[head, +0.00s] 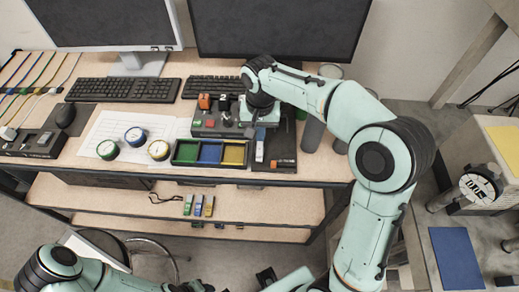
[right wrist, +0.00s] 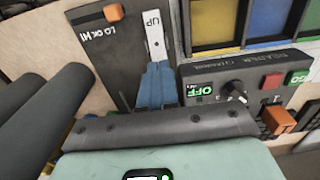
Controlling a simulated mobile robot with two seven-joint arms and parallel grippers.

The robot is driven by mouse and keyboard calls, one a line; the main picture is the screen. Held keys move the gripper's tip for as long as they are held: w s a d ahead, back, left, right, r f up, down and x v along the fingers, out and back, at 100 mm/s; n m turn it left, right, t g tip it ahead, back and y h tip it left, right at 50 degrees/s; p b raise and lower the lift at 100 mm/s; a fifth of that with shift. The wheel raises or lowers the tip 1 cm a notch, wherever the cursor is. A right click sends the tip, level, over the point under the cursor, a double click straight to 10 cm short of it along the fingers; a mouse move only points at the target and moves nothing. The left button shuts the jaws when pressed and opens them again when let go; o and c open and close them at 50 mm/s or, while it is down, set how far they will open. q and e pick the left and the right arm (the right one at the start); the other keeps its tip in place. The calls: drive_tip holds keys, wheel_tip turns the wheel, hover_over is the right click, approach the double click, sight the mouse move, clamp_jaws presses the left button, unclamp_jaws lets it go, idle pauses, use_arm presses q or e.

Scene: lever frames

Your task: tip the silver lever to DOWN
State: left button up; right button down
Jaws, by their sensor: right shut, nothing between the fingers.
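My right gripper (head: 262,130) is over the dark panel (head: 283,150) at the right end of the desk. In the right wrist view its two blue fingers (right wrist: 158,84) are together, with nothing between them. Their tips are at the lower part of a pale strip (right wrist: 155,45) marked UP, on the dark panel (right wrist: 122,50). The strip also shows in the head view (head: 260,153). I cannot make out the silver lever apart from this strip. The fingers hide what lies behind them, and no DOWN mark shows. I cannot make out my left gripper.
An orange slider (right wrist: 114,12) is on the same panel. Beside it stands a control box (right wrist: 255,88) with a knob, red and green buttons and an orange switch. A tray (head: 210,164) with coloured compartments is left of the panel. Grey cylinders (head: 313,134) stand to its right.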

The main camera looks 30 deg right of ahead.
use_arm(q)
drive_tip(key=shift+s+f+b, duration=0.4)
drive_tip(key=shift+f+b, duration=0.15)
drive_tip(key=shift+f, duration=0.1)
use_arm(e)
drive_tip(key=shift+f, duration=1.05)
drive_tip(key=shift+r, duration=0.1)
drive_tip(key=shift+r+p, duration=0.85)
drive_tip(key=shift+r, duration=0.35)
drive_tip(key=shift+r+p, duration=1.3)
drive_tip(key=shift+r, duration=1)
use_arm(q)
drive_tip(key=w+r, duration=0.4)
drive_tip(key=r, duration=0.1)
drive_tip(key=shift+r, duration=0.2)
use_arm(e)
drive_tip(key=shift+w, duration=0.1)
use_arm(q)
drive_tip(key=shift+s, duration=0.15)
use_arm(e)
drive_tip(key=shift+f, duration=0.15)
